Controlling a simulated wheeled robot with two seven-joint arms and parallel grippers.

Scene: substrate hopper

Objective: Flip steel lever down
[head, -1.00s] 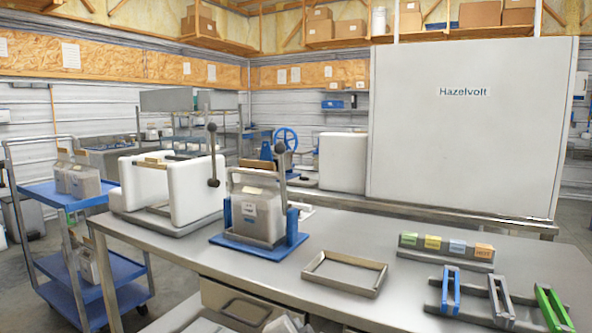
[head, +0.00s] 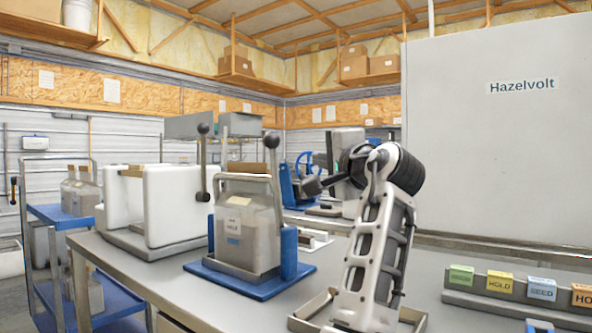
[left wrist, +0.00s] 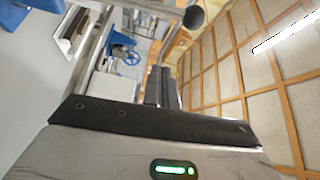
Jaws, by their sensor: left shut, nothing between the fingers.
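A blue-based holder (head: 230,280) with a filled clear bag (head: 240,225) stands on the steel table. Its steel lever (head: 276,175) stands upright with a dark ball on top. In the left wrist view, a dark ball and part of a steel shaft, seemingly this lever (left wrist: 193,17), show at the top edge. My left gripper (head: 308,186) is shut and empty, pointing left, just right of the lever and apart from it in the picture; its depth is unclear. Its dark fingers (left wrist: 161,75) lie together in the left wrist view. My right gripper is out of view.
A white box unit (head: 175,212) with another ball-ended lever (head: 203,165) stands left of the holder. A row of coloured labels (head: 500,283) is at right. My arm partly covers an empty frame (head: 315,308). A large Hazelvolt panel (head: 490,150) rises behind.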

